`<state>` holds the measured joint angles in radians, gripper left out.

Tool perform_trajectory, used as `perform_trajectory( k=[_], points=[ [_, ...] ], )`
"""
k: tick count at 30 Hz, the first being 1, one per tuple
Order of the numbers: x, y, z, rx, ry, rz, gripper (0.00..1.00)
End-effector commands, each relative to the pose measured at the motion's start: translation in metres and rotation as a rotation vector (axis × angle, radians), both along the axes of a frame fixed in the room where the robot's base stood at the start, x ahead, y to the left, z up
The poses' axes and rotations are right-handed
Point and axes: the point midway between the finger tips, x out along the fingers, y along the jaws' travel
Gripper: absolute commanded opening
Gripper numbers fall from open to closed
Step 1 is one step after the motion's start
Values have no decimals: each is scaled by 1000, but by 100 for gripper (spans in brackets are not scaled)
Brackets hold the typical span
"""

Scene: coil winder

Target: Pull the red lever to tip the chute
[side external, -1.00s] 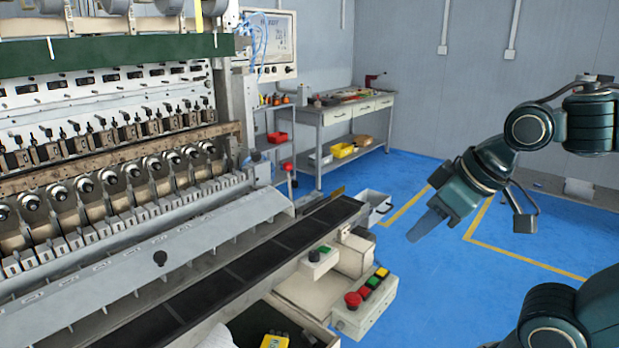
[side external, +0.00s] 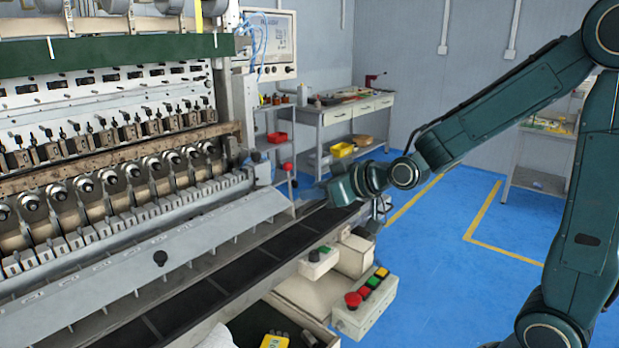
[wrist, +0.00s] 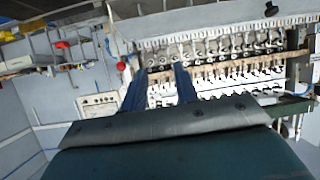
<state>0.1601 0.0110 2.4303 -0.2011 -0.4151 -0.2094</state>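The red lever (side external: 287,166) is a red ball on a thin rod at the far right end of the winder. The chute (side external: 160,252) is a long grey sloped tray along the machine's front. My gripper (side external: 303,196) is close to the lever, a little below and right of the red ball. In the wrist view, the two fingers of my gripper (wrist: 159,69) are spread apart with nothing between them. The red ball (wrist: 121,66) shows just left of the fingers there, apart from them. The lever's lower rod is partly hard to make out.
A dark conveyor (side external: 215,290) runs along the chute's front. A control box (side external: 365,300) with a red stop button stands at front. A workbench (side external: 345,115) with bins is behind. Blue floor (side external: 430,260) is open at right.

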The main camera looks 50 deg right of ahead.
Motion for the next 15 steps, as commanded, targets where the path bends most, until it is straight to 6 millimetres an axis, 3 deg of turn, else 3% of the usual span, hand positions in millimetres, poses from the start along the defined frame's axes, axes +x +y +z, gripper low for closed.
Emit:
perform_trajectory(
  k=[6, 15],
  points=[
    [32, -19, -17, 7, -125, -44, 30],
    [59, -52, -41, 3, -305, -139, 30]
  ],
)
